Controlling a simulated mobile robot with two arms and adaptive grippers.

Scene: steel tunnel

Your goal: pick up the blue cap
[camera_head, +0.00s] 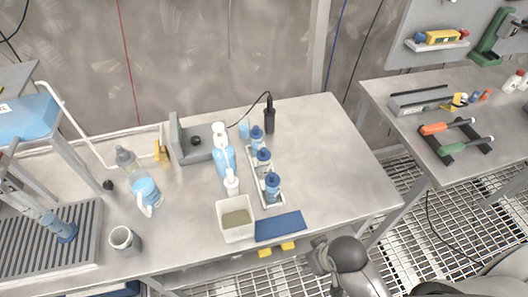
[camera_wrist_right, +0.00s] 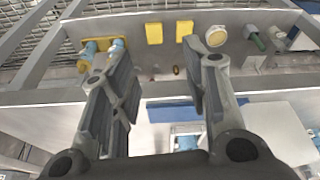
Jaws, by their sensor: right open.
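Several bottles with dark blue caps stand upright in a white rack (camera_head: 255,178) on the steel table. The caps are a far one (camera_head: 256,131), a middle one (camera_head: 263,154) and a near one (camera_head: 272,179). I cannot tell which is the task's blue cap. My right gripper (camera_head: 322,257) is low at the table's front edge, apart from the bottles. In the right wrist view its two fingers (camera_wrist_right: 157,55) are spread with nothing between them. My left gripper is not in view.
A white bin (camera_head: 237,234) and a flat blue pad (camera_head: 280,227) lie between the rack and the front edge. Yellow blocks (camera_head: 265,253) sit under that edge. A wash bottle (camera_head: 143,188) stands left. The table's right part is clear. A second bench (camera_head: 445,172) holds tools.

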